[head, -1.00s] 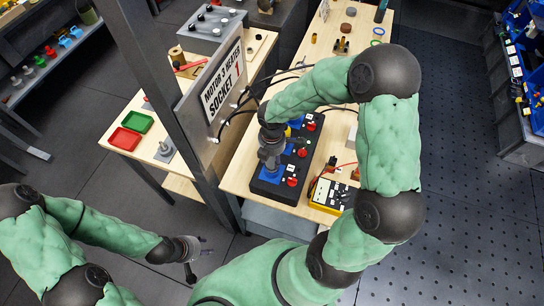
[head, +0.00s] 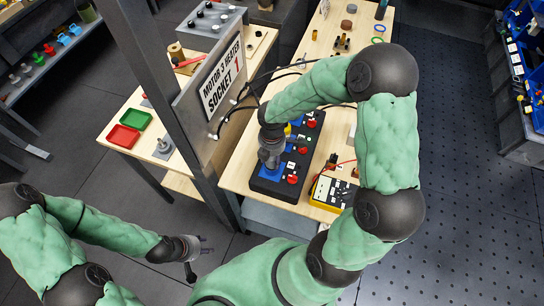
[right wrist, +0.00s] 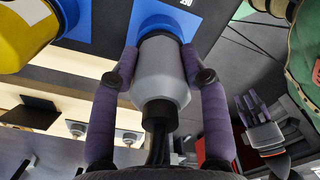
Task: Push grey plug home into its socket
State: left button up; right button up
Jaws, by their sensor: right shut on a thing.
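The grey plug (right wrist: 160,75) is between the two purple-padded fingers of my right gripper (right wrist: 160,70) in the right wrist view, with a dark cable end toward the camera. Its front end meets a blue round socket (right wrist: 163,24) on a blue square panel. How deep it sits is hidden. In the head view my right gripper (head: 270,158) is over the left edge of the black socket box (head: 267,188), and hides most of the plug. My left gripper (head: 200,252) is at the lower left, apart from the benches, fingers spread and empty.
A yellow connector (right wrist: 22,30) is close to the left of the plug in the right wrist view. Red knobs (head: 292,180) stand on the box. A yellow meter (head: 328,192) lies to its right. A metal post with a sign (head: 222,82) stands left of my right arm.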

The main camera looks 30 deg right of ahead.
jog(key=shift+f, duration=0.4)
jog(key=o, duration=1.3)
notch_tip(320, 180, up, 12)
